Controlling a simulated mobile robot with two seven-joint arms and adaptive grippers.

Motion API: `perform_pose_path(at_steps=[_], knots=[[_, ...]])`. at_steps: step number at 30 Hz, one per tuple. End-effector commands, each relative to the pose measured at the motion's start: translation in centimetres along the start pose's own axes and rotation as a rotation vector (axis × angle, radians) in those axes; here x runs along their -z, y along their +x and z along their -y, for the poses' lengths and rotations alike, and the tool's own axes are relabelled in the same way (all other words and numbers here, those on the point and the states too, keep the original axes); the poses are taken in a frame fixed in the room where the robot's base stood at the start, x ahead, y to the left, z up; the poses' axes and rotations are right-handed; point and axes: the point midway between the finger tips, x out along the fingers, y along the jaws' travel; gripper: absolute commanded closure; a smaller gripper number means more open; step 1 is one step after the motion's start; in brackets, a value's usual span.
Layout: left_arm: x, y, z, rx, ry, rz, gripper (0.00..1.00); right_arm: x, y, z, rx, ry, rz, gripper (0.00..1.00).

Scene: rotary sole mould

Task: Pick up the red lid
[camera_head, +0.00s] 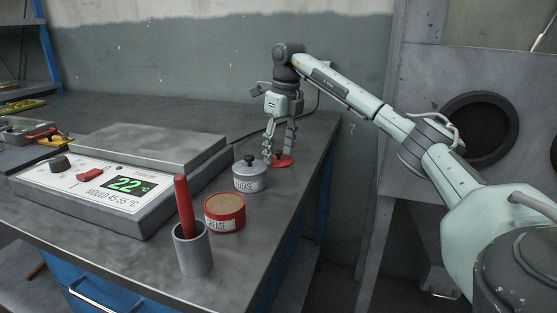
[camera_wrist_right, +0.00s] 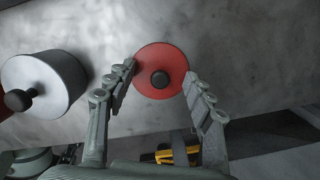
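The red lid (camera_head: 283,160) is a flat red disc lying on the workbench near its right edge. My right gripper (camera_head: 279,153) points down above the lid. Whether the fingertips touch the lid is unclear. My left gripper is not in view.
A grey pot with a dark knob (camera_head: 249,178) stands close to the lid's left. An open red grease tin (camera_head: 225,222) and a grey cup (camera_head: 193,259) with a red handle stand nearer. A hot plate (camera_head: 120,185) fills the left. The bench's right edge is close.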

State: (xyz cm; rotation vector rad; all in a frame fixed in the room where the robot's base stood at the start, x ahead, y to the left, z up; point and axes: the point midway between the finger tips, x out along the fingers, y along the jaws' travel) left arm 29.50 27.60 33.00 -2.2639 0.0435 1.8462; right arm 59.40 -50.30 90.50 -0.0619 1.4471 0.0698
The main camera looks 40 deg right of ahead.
Motion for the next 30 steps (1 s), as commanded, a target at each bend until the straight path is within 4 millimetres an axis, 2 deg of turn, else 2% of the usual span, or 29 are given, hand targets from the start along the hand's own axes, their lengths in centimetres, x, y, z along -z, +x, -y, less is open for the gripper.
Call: perform_pose_path(at_steps=[1,11,23,26,30], knots=[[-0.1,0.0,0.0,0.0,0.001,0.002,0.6,0.0,0.1,0.0,0.0,0.0,-0.002,0.59],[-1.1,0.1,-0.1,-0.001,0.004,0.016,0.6,0.1,0.2,0.0,0.0,0.0,-0.005,1.0],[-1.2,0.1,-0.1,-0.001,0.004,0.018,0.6,0.1,0.2,0.0,0.0,0.0,-0.008,1.0],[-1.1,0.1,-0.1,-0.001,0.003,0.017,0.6,0.0,-0.4,0.0,0.0,0.0,-0.007,1.0],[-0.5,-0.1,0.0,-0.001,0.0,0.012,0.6,-0.3,-2.3,0.0,0.0,0.0,-0.002,1.0]])
